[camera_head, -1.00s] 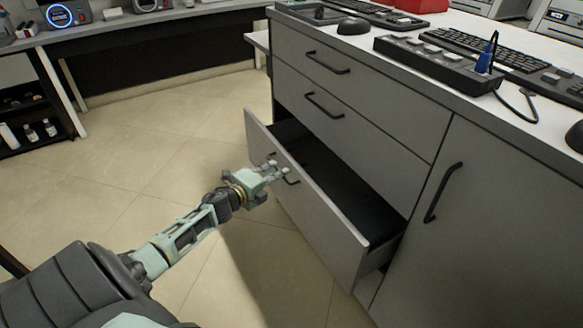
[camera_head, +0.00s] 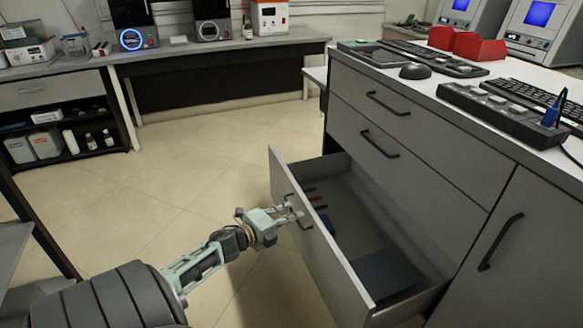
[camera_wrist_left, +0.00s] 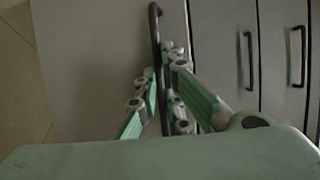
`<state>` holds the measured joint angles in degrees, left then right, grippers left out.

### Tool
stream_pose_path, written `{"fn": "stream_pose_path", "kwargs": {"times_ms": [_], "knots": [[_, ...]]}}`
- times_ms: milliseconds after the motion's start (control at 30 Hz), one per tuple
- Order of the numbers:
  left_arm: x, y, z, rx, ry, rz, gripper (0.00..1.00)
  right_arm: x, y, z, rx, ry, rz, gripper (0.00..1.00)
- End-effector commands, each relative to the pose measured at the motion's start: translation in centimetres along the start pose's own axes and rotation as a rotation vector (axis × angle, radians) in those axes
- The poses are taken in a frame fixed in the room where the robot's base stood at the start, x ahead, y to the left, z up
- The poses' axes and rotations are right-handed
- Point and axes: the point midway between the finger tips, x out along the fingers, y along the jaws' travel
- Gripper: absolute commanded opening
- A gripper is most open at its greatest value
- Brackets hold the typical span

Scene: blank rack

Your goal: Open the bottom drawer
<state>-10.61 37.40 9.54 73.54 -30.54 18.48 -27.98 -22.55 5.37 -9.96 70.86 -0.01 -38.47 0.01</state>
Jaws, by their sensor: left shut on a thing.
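The bottom drawer (camera_head: 345,285) of the grey cabinet stands pulled well out. Inside lie a dark flat item (camera_head: 385,272) and a few small red and blue items near the far end. My left gripper (camera_head: 296,214) is at the drawer's front, shut on its dark bar handle (camera_head: 306,224). In the left wrist view the handle (camera_wrist_left: 155,40) runs between the fingers (camera_wrist_left: 168,90). The fingers hide part of the handle. My right gripper is not in view.
Two closed drawers with handles (camera_head: 388,104) are above, and a closed door (camera_head: 510,250) is at right. Keyboards, a mouse (camera_head: 414,71) and red bins (camera_head: 468,45) stand on the countertop. Open tiled floor (camera_head: 190,150) lies left of the drawer.

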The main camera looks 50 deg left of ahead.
Motion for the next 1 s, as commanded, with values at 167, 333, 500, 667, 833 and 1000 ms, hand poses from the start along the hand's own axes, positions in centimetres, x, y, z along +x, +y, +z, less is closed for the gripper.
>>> {"fn": "stream_pose_path", "kwargs": {"times_ms": [167,333,500,667,833,1000], "knots": [[0.0,0.2,-0.1,-0.004,0.002,0.002,0.09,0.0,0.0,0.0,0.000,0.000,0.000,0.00],[0.0,0.1,-0.1,-0.002,0.001,0.001,0.24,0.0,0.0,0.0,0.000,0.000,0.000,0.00],[0.0,0.1,-0.1,-0.001,0.001,0.001,0.26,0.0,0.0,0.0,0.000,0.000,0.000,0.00],[-0.1,0.0,0.0,0.000,0.001,0.001,0.26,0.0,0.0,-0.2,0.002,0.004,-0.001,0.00],[-1.2,0.1,0.0,0.000,0.001,0.002,0.26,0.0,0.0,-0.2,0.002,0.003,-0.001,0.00],[-4.1,0.3,-0.1,-0.002,0.001,0.005,0.26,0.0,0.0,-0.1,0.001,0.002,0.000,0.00]]}}
